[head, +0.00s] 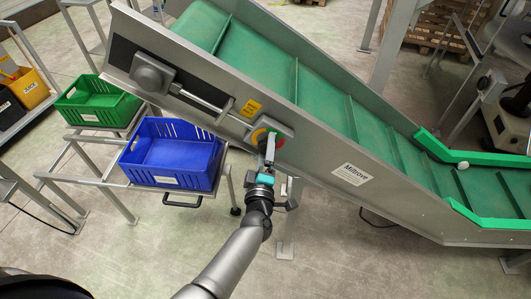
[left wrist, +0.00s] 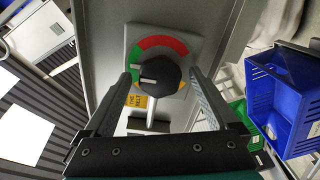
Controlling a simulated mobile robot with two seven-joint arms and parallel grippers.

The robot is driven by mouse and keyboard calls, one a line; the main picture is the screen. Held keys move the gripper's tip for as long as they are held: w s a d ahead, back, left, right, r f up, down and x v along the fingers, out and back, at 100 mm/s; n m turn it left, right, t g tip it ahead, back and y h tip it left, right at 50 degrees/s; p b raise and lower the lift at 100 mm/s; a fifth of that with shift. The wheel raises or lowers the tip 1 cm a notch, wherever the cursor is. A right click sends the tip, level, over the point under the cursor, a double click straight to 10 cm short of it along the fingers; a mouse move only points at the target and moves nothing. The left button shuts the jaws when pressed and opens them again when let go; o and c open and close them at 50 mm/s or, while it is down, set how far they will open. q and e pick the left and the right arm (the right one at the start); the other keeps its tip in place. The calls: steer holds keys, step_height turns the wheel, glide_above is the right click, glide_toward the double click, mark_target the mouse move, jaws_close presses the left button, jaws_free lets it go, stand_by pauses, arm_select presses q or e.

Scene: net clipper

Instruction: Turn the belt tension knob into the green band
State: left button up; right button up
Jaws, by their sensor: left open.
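The belt tension knob (left wrist: 160,76) is black and round, with a white pointer mark on its face. It sits on a grey plate (left wrist: 190,30) with a dial of red, green and orange bands around it. The red band (left wrist: 163,44) is at the top and the green band (left wrist: 135,78) at the left in the left wrist view. The pointer lies toward the left, but its exact alignment is hard to tell. My left gripper (left wrist: 161,84) is open, its fingers on either side of the knob. In the head view, my left gripper (head: 268,150) partly hides the dial plate (head: 272,126).
The dial is on the side of the inclined conveyor (head: 215,88), beside a yellow label (head: 251,108). A blue crate (head: 172,179) and a green crate (head: 97,116) stand on stands at the left. The floor below the conveyor is mostly clear.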

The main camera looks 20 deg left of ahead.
arm_select(q)
steer(key=shift+s, duration=0.15)
steer(key=s+d, duration=0.3)
steer(key=s, duration=1.1)
steer(key=shift+s, duration=0.35)
steer(key=s+d+f+m+g+h+b, duration=0.1)
steer(key=s+f+m+g+h+b, duration=0.4)
steer(key=f, duration=0.9)
steer(key=s+d+f+m+g+b, duration=0.15)
steer(key=s+f+m, duration=0.35)
steer(key=f, duration=0.8)
steer(key=s+a+f+m+g+b, duration=0.2)
steer(key=s+a+f+m+g, duration=0.2)
steer(key=s+f, duration=0.5)
steer(key=s+a+f+m+g+y+b, duration=0.1)
steer(key=s+a+f+m+g, duration=0.4)
steer(key=s+f, duration=0.5)
steer(key=shift+s+a+g+y+b, duration=0.35)
steer(key=shift+s+g+b, duration=0.1)
steer(key=shift+s+b, duration=0.4)
steer(key=shift+s+a+f, duration=0.1)
steer(key=shift+s, duration=0.15)
steer(key=shift+c, duration=0.2)
